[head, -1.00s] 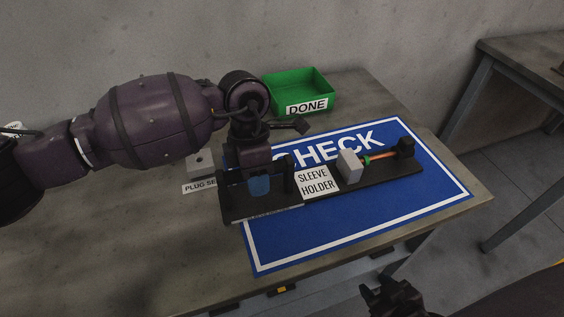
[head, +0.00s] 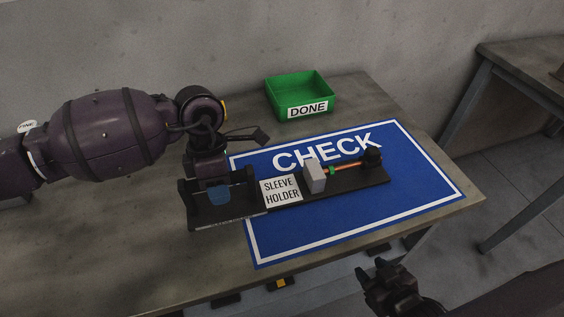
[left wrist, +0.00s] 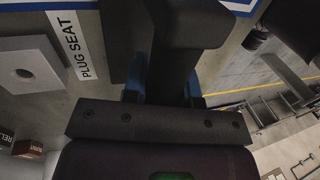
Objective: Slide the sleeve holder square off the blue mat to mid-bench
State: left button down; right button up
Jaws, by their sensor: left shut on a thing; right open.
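The sleeve holder (head: 345,184) is a long black base with a white "SLEEVE HOLDER" label, a grey block, a copper-coloured rod with a green ring and a black end block. Its left end lies on bare bench past the left edge of the blue mat (head: 330,222); the label and right part lie over the mat. My left gripper (head: 218,193) is shut on the holder's left end. In the left wrist view its blue fingers (left wrist: 165,84) sit either side of a dark upright part; the exact contact is partly hidden. My right gripper (head: 372,285) is open and empty, in front of the bench.
A green "DONE" bin (head: 300,93) stands at the back of the bench. The plug seat (left wrist: 25,72) is on the bench in the left wrist view, hidden behind my left arm in the head view. Bare bench (head: 120,235) lies left of the holder.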

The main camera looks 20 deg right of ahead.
pick_arm(q)
jog(key=shift+s+a+f+p, duration=0.1)
jog(key=shift+a+p, duration=0.25)
jog(key=shift+a, duration=1.6)
jog(key=shift+s+a+f+p, duration=0.1)
jog(key=shift+a+p, duration=0.25)
jog(key=shift+a, duration=1.55)
jog(key=shift+a+f+p, duration=0.15)
jog(key=shift+a+p, duration=0.2)
jog(key=shift+a, duration=2.5)
pick_arm(e)
jog(key=shift+w+r+t, duration=0.15)
jog(key=shift+w+r, duration=0.15)
jog(key=shift+r, duration=0.65)
jog(key=shift+w+r+t, duration=0.15)
jog(key=shift+w+r, duration=0.15)
jog(key=shift+r, duration=0.6)
pick_arm(q)
jog(key=c, duration=1.3)
grip_release()
jog(key=o, duration=0.5)
jog(key=shift+w, duration=0.1)
jog(key=shift+d+r, duration=0.1)
jog(key=shift+r, duration=0.1)
jog(key=v, duration=1.2)
pick_arm(e)
jog(key=shift+r, duration=0.1)
